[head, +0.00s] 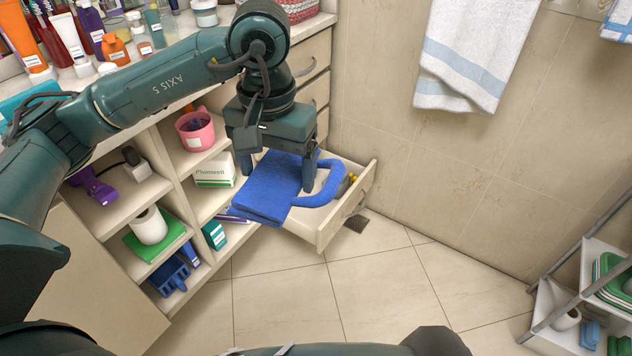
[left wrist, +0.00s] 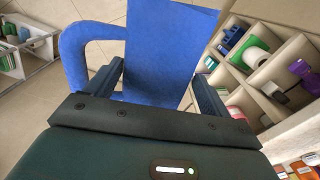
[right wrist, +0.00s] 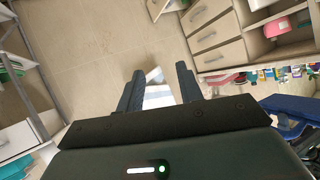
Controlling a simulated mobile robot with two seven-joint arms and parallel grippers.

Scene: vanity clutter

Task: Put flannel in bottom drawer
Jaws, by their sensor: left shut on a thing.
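The blue flannel (head: 265,190) is held by my left gripper (head: 280,178), whose two fingers sit on either side of it. It also shows between the fingers in the left wrist view (left wrist: 165,50). The bottom drawer (head: 318,232) is pulled out from the cabinet. The flannel is above the drawer, with a flat part over the left side and a looped part towards the right; I cannot tell whether it touches the drawer. Small yellow things show inside the drawer. My right gripper (right wrist: 158,88) is open with nothing between its fingers.
Left of the drawer are open shelves with a pink mug (head: 195,131), a white box (head: 215,170) and a paper roll (head: 149,225). Bottles crowd the counter above. A towel (head: 465,50) hangs on the wall. A shelf rack (head: 588,250) stands at right. The middle floor is clear.

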